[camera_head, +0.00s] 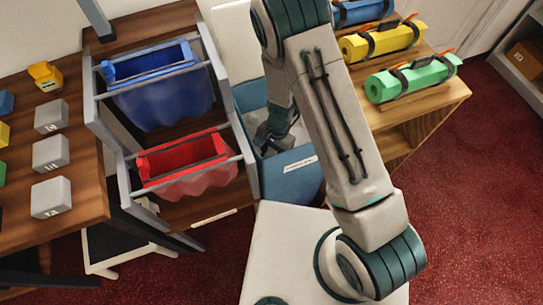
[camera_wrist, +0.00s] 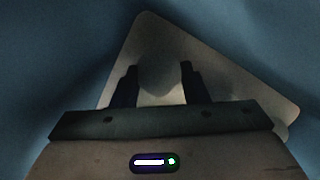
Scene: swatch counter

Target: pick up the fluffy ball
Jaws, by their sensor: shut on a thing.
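My gripper (camera_head: 270,142) reaches down into a blue open bin (camera_head: 300,186) in the head view, partly hidden by my arm. In the wrist view the two dark fingers of my gripper (camera_wrist: 159,78) stand apart with a dim, pale grey, rounded thing (camera_wrist: 160,74) between them. The ball does not show in the head view.
The bin's blue walls (camera_wrist: 45,70) surround my gripper closely. To the left stands a rack with a blue pouch (camera_head: 160,95) and a red pouch (camera_head: 190,168). To the right a wooden shelf (camera_head: 425,105) holds green (camera_head: 412,80) and yellow (camera_head: 380,42) rolls.

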